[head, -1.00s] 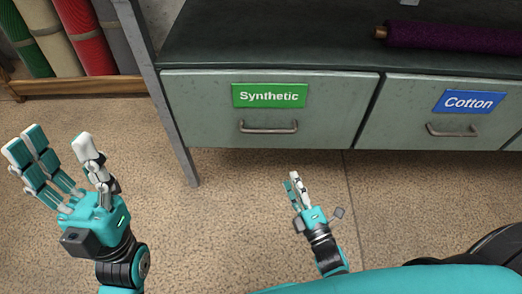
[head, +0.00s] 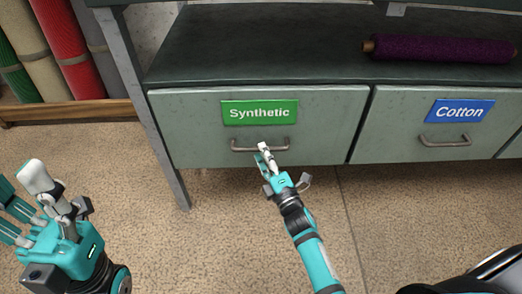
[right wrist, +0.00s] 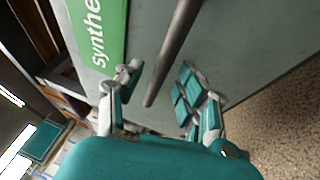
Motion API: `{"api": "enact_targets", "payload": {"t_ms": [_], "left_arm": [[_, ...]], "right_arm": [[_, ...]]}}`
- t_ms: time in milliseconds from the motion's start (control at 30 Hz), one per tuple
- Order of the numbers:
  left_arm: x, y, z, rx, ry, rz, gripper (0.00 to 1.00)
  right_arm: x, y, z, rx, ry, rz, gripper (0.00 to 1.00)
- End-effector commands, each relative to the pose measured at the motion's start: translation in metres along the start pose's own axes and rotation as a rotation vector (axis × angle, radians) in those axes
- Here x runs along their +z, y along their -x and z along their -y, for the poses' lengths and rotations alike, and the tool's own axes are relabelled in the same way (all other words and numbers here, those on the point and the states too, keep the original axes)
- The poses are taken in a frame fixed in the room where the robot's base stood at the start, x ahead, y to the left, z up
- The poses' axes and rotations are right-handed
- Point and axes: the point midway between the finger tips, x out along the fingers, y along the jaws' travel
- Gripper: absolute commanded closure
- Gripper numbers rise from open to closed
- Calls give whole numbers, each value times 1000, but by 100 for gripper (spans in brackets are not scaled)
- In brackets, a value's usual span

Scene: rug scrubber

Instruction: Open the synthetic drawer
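The synthetic drawer (head: 190,133) is a grey-green front with a green "Synthetic" label (head: 259,112) and a metal bar handle (head: 243,149). It sits shut, flush with its cabinet. My right gripper (head: 264,155) is at the right part of this handle. In the right wrist view the handle (right wrist: 172,52) runs between the spread fingers of my right gripper (right wrist: 158,88), with gaps on both sides, so it is open. My left gripper (head: 28,200), at the lower left, has its fingers spread and empty, away from the drawer.
The cotton drawer (head: 387,130), with a blue label, is shut to the right. A purple roll (head: 440,49) lies on the dark shelf (head: 250,50) above. Upright rolls (head: 64,45) stand at the back left. A metal leg (head: 150,115) stands left of the drawer. The floor (head: 200,250) in front is bare.

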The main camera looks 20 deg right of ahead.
Motion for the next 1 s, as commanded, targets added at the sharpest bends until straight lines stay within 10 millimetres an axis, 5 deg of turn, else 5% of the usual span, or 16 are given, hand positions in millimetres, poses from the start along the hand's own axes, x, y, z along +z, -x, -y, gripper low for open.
{"api": "enact_targets", "payload": {"t_ms": [200,500,800,1000], "left_arm": [[2,-3,0,7,-2,-11,46],[1,-5,0,1,-3,-19,46],[1,-5,0,1,-3,-19,46],[1,-4,0,2,-3,-17,46]], "right_arm": [[0,-20,1,-1,1,-1,62],[0,-23,0,-1,0,0,62],[0,-23,0,-1,0,0,98],[0,-23,0,-1,-1,0,100]]}}
